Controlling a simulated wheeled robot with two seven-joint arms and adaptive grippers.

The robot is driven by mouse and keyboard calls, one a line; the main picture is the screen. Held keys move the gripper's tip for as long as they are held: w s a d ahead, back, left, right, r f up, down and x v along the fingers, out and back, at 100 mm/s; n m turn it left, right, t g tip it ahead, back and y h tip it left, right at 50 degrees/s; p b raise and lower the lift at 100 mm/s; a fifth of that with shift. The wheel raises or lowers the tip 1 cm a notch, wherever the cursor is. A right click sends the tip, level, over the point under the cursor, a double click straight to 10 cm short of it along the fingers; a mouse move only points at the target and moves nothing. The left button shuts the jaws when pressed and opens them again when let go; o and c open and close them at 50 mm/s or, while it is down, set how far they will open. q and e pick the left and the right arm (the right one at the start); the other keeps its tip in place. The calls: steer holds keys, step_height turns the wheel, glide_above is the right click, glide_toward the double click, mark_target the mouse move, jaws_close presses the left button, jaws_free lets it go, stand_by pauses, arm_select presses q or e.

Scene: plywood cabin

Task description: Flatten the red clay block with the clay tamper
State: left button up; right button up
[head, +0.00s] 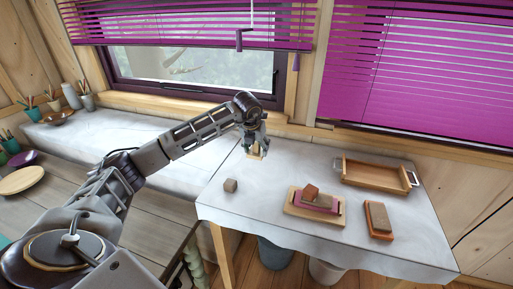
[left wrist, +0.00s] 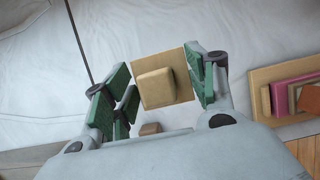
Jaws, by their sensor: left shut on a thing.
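My left gripper (head: 254,141) is shut on the clay tamper (head: 257,153), a pale wooden square plate with a block-shaped grip. In the left wrist view the tamper (left wrist: 157,88) sits between the green finger pads of the left gripper (left wrist: 168,85). It is held over the back left part of the white-covered table (head: 270,206). I cannot tell which is the red clay block.
A small grey-brown block (head: 230,185) lies at the table's left. A wooden tray with handles (head: 375,178) stands at the back right. Cups, a plate (head: 21,181) and a bowl (head: 58,118) are at the far left. Bare table lies between the tamper and the board.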

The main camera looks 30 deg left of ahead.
arm_select(q)
steer(key=shift+c, duration=0.8)
arm_select(e)
steer(key=shift+a, duration=0.4)
